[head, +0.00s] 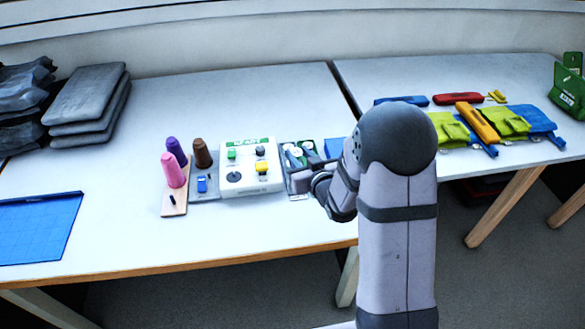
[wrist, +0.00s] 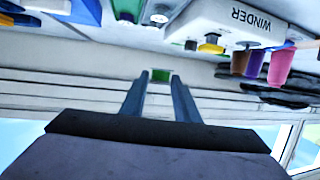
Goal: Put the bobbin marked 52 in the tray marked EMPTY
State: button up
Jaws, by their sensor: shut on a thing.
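My gripper (head: 302,170) is at the right side of the white winder (head: 262,178) in the head view. In the wrist view its two fingers (wrist: 160,80) are closed on a small green and white thing (wrist: 160,75), seen between the tips. This may be a bobbin, but no number can be read on it. Beside the winder, white round bobbins (head: 295,149) sit in a green tray, partly hidden by my gripper. A blue tray (head: 334,146) stands right of them, partly behind my arm. I cannot read 52 or EMPTY anywhere.
Purple, pink (head: 174,171) and brown (head: 202,153) cones stand left of the winder. A blue mat (head: 38,228) lies at far left and dark folded stacks (head: 88,98) behind. The right table holds yellow-green pouches (head: 452,131) and a green box (head: 568,92).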

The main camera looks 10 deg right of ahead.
jog(key=shift+f+p, duration=0.3)
jog(key=shift+f, duration=4.6)
jog(key=shift+f, duration=0.2)
